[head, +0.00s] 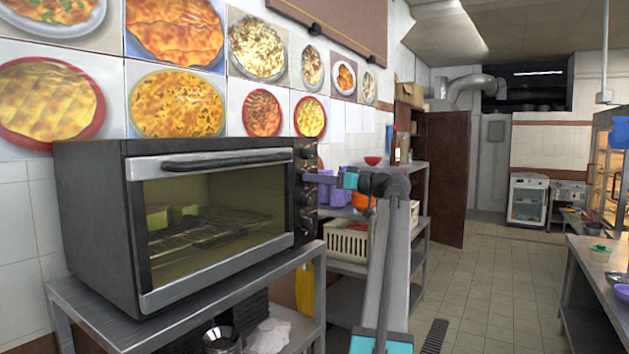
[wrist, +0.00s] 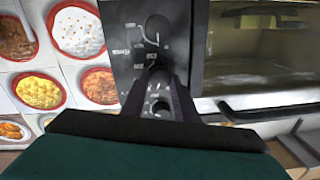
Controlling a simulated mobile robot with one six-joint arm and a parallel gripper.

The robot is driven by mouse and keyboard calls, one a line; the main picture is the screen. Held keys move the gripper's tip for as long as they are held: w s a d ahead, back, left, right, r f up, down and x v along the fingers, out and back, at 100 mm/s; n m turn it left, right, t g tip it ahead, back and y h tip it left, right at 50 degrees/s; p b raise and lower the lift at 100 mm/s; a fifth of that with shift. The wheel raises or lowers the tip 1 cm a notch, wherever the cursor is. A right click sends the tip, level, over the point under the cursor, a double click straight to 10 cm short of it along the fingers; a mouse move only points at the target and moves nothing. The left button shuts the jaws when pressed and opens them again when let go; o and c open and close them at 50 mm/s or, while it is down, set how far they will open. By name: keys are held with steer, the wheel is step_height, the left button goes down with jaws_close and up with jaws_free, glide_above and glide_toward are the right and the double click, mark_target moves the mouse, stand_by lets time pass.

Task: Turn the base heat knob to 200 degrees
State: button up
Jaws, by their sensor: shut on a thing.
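The oven (head: 90,230) stands on a metal table, its door shut, with a dark control panel (wrist: 120,55) along the door's right side in the head view. The panel carries a column of knobs with pale markings, too small to read. My gripper (head: 308,178) reaches the panel from the right, at its upper part. In the wrist view, which looks upside down, my gripper (wrist: 158,76) is shut on an oven knob, mostly hidden between the fingers. Another knob (wrist: 157,29) shows free above it in that picture. The held knob's pointer and label cannot be made out.
The oven handle (head: 225,160) sticks out across the door's top, left of my gripper. A shelf with a cream crate (head: 346,243) and purple containers stands behind my arm. The tiled floor (head: 480,285) to the right is clear.

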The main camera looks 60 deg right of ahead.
steer(key=shift+m+h+p, duration=0.4)
steer(key=shift+m+p, duration=2.2)
steer(key=shift+m, duration=2.45)
steer(key=shift+m+h+p, duration=0.4)
steer(key=shift+m+p, duration=2.2)
steer(key=shift+m, duration=2.45)
steer(key=o, duration=1.1)
steer(key=shift+f, duration=0.1)
